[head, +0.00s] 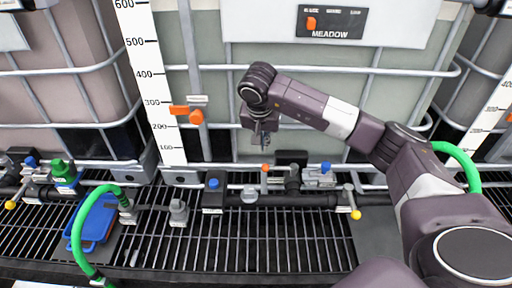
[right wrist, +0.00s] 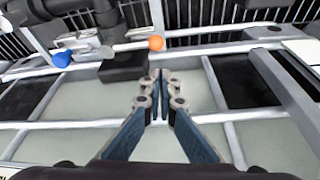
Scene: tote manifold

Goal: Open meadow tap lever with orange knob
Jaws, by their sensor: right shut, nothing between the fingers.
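The meadow tap lever's orange knob (head: 265,168) sits on a thin grey stem above the dark pipe, below the sign MEADOW (head: 331,34). In the right wrist view the orange knob (right wrist: 156,43) is at the end of a light grey lever (right wrist: 130,46). My right gripper (head: 265,142) points down in front of the tote, just above the knob in the head view. Its fingertips (right wrist: 161,82) are together and empty, and a gap shows between them and the knob. My left gripper is not in view.
A dark manifold pipe (head: 290,199) with several valves, blue caps and yellow-knobbed levers runs along the front over a grating (head: 235,245). Tote cage bars (head: 300,68) are behind the gripper. A green hose (head: 82,240) and blue tray (head: 94,223) are at left.

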